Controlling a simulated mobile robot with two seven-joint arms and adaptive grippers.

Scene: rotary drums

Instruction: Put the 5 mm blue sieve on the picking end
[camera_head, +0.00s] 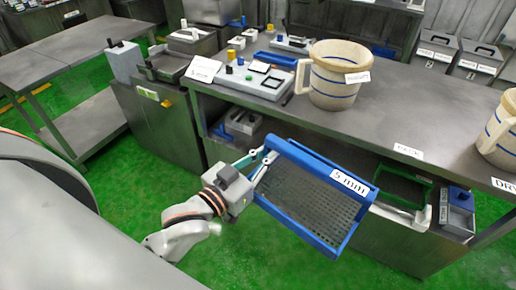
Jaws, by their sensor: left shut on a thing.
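The blue-framed sieve (312,205) carries a white "5 mm" label (349,184) and has a grey mesh. It is held tilted in the air in front of the long metal bench. My left gripper (264,162) is shut on the left side of its blue frame. The sieve hides part of the bench front and the shelf behind it. My right gripper does not show. A label on the bench's front edge reads "PICK" (408,151).
The grey bench top (395,120) is bare around the PICK label. A cream jug (332,88) stands behind, and another jug (503,135) stands at the right edge. A green-framed sieve (403,187) lies on the lower shelf. A control panel (250,82) sits at the bench's left.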

